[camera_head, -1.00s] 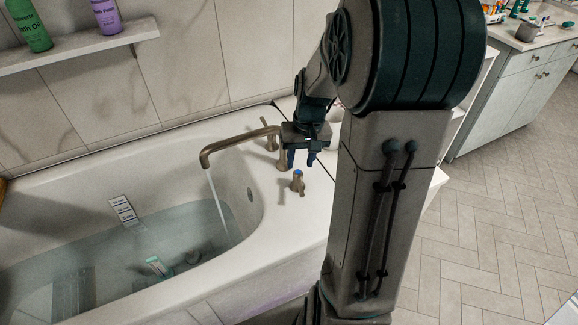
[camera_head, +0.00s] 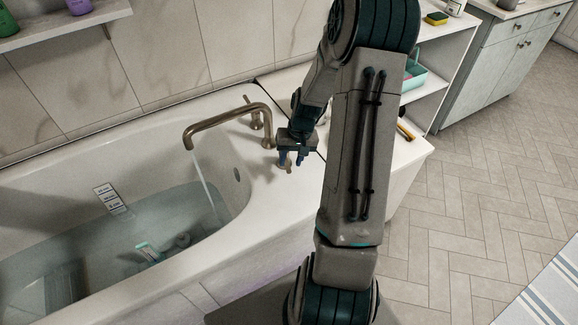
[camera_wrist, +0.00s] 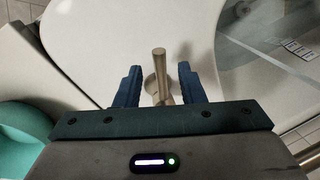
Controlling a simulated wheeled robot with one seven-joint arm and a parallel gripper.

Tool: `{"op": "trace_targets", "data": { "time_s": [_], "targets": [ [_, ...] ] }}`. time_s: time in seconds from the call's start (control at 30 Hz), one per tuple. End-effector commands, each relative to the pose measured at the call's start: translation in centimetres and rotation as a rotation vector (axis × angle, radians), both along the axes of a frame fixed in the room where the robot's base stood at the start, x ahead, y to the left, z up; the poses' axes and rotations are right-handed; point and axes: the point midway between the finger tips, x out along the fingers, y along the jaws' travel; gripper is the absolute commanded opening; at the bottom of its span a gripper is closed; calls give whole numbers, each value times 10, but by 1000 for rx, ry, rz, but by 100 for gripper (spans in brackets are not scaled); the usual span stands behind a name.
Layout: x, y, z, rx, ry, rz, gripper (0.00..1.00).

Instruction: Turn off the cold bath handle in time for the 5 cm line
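The cold bath handle (camera_head: 289,168), a small brass lever, stands on the tub's rim right of the spout (camera_head: 225,115). My gripper (camera_head: 291,160) is over it, fingers pointing down. In the wrist view the handle (camera_wrist: 160,68) shows between the two blue fingers of my gripper (camera_wrist: 159,82), with gaps on both sides, so the gripper is open around it. Water (camera_head: 205,182) runs from the spout into the partly filled bathtub (camera_head: 150,135). The level marker (camera_head: 110,198) is on the tub's inner wall; its lines are too small to read against the water.
The other brass handle (camera_head: 254,118) stands behind the spout. A bottle-like item (camera_head: 147,251) is in the water. A wall shelf (camera_head: 75,27) holds bottles at upper left. A white shelf unit (camera_head: 438,82) stands at right, with open tiled floor (camera_head: 450,225) before it.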

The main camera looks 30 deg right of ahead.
Motion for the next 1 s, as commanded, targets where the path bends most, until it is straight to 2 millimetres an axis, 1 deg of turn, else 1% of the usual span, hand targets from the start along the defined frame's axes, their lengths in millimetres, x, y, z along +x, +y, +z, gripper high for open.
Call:
{"op": "trace_targets", "data": {
  "time_s": [0.03,0.2,0.33,0.57,0.6,0.67,0.7,0.73,0.9,1.0],
  "targets": [
    [0,2,-10,2,3,2,36],
    [1,5,-26,1,2,-1,36],
    [2,6,-31,0,0,-1,36],
    [2,6,-31,0,0,-1,36],
    [2,6,-31,0,0,-1,30],
    [2,6,-31,0,0,-1,14],
    [2,6,-31,0,0,-1,2],
    [2,6,-31,0,0,-1,0],
    [2,6,-31,0,0,5,0],
    [4,11,-31,0,0,44,0]
  ]
}}
